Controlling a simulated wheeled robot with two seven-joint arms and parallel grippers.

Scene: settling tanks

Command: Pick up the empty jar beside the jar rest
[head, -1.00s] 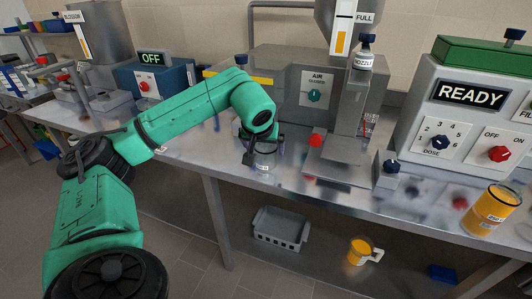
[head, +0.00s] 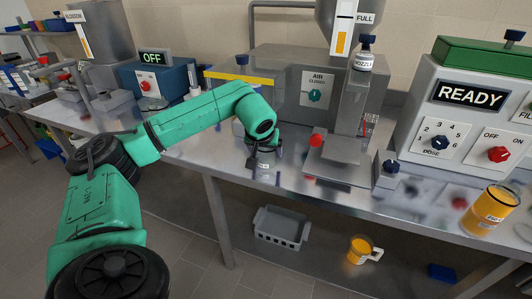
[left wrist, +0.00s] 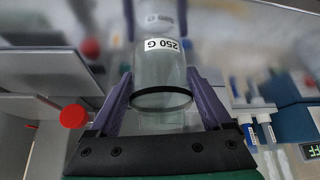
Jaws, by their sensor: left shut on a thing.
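The empty clear jar (head: 264,164) is at the front of the steel bench, left of the grey stand with the nozzle. In the left wrist view the jar (left wrist: 160,72) shows a dark rim and a "250 G" label. My left gripper (head: 263,151) is shut on it, and its purple fingers (left wrist: 160,88) lie along both sides of the glass. The jar looks upright, at or just over the bench; I cannot tell if its base touches. A flat grey plate (head: 335,174) under the nozzle is to its right. My right gripper is out of view.
A red knob (head: 316,141) is close right of the jar. The grey air cleaning box (head: 290,95) stands behind. An orange-filled jar (head: 490,210) is at the right.

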